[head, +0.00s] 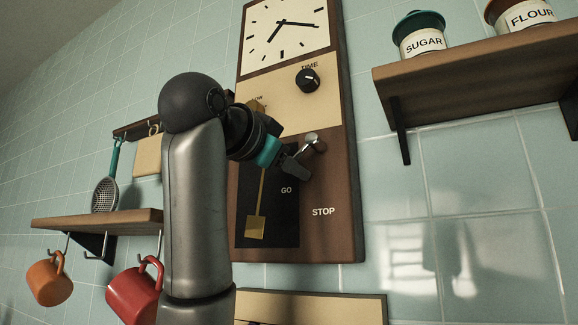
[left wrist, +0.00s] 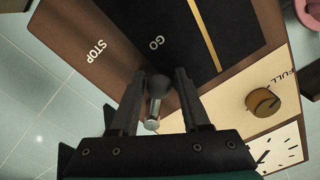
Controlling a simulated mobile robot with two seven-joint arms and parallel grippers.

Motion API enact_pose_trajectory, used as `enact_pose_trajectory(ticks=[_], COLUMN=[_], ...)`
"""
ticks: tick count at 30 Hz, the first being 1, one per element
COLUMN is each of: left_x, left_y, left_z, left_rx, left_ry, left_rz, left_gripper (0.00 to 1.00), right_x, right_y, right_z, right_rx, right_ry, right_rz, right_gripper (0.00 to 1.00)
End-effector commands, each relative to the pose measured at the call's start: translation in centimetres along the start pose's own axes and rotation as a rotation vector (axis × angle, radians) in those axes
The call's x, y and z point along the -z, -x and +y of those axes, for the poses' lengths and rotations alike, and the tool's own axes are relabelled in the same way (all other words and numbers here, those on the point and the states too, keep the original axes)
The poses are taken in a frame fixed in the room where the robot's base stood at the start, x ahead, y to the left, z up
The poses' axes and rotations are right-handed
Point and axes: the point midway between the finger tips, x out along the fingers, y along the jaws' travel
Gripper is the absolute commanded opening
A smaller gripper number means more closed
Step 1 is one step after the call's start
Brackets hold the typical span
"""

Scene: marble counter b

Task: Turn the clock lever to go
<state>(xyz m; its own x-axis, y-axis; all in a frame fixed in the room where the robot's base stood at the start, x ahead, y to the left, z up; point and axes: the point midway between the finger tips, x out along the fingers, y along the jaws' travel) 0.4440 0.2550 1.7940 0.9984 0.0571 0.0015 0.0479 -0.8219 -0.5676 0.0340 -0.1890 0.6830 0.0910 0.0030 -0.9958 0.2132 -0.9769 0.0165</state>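The tall wooden wall clock (head: 345,180) has a white face at the top. Its lever (head: 315,143) has a light metal end and sits above the white GO label (head: 286,190) and STOP label (head: 323,211). In the left wrist view the lever (left wrist: 156,90) stands between the two dark fingers of my left gripper (left wrist: 160,76), with a narrow gap on each side. In the head view my left gripper (head: 296,163) is at the lever, partly covering its lower part. Which label the lever points to is hard to tell. My right gripper is not in view.
A black TIME knob (head: 307,79) is above the lever, and a pendulum (head: 256,226) hangs at the left. A shelf (head: 470,72) with sugar and flour jars is at the right. Red (head: 136,290) and orange (head: 50,280) mugs hang at the left.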

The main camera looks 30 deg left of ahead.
Motion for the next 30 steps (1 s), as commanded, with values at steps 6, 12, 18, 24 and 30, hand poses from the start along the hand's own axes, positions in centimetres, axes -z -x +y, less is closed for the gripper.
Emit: enact_pose_trajectory(ticks=[6, 12, 18, 24, 30], left_x=[0.0, -0.1, -0.1, -0.3, -0.5], left_y=[0.0, 0.1, 2.4, 6.0, 7.9], left_z=[0.0, 0.1, 0.1, 0.1, 0.1], left_rx=[-0.001, -0.001, 0.002, 0.005, 0.005], left_ry=[0.001, 0.001, 0.001, -0.002, 0.003], left_rz=[-0.001, -0.001, 0.003, 0.001, -0.002], left_gripper=[0.64, 0.64, 0.64, 0.64, 0.64], right_x=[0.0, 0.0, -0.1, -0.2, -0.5], right_y=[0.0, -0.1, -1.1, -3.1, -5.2], right_z=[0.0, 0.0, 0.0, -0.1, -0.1], right_rx=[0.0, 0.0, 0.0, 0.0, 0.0], right_ry=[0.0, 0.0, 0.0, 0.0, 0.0], right_rz=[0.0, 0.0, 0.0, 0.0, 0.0], right_gripper=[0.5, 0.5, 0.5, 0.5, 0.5])
